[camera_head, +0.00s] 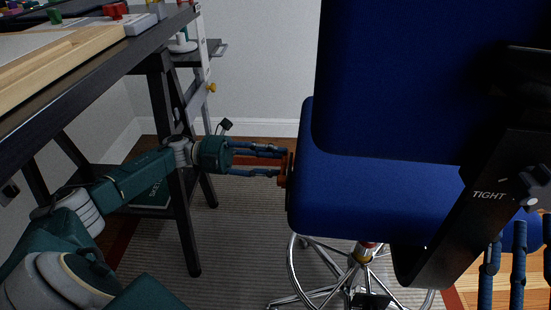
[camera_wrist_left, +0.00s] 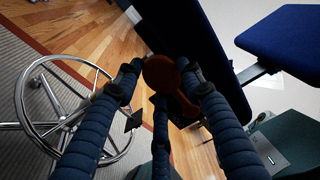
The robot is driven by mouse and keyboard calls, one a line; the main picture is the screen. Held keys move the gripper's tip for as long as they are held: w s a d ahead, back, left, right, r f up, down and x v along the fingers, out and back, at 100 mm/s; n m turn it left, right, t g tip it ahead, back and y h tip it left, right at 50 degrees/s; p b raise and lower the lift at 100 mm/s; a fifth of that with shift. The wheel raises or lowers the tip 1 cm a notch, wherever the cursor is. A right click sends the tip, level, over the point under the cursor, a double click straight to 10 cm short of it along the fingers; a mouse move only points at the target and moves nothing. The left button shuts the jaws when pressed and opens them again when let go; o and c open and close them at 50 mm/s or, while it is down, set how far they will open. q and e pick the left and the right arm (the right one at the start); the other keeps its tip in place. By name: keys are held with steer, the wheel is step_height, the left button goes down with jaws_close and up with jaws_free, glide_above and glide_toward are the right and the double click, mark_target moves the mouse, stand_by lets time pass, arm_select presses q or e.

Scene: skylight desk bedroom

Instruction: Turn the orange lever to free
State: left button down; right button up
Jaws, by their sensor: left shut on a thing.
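The orange lever (camera_head: 282,169) sits at the left edge of the blue chair seat (camera_head: 380,200), partly covered by fingers. My left gripper (camera_head: 284,164) reaches in from the left, level with the seat, and is shut on the lever. In the left wrist view the lever (camera_wrist_left: 160,73) shows a round orange-brown end and a short arm between the blue fingers (camera_wrist_left: 162,88). My right gripper (camera_head: 518,235) is at the lower right edge, its blue fingers pointing up, spread apart and empty. The black chair bracket (camera_head: 460,225) carries the word "TIGHT" near a dark knob (camera_head: 535,182).
A dark desk (camera_head: 100,85) with trestle legs (camera_head: 185,220) stands at the left, close to my left arm. The chair's chrome foot ring (camera_head: 297,262) is below the seat; it also shows in the left wrist view (camera_wrist_left: 22,95). A striped rug (camera_head: 235,235) covers the floor.

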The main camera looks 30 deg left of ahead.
arm_select(q)
steer(key=shift+w+a+r, duration=0.1)
steer(key=shift+r, duration=0.05)
steer(key=c, duration=1.2)
jaws_free()
steer(key=v, duration=1.2)
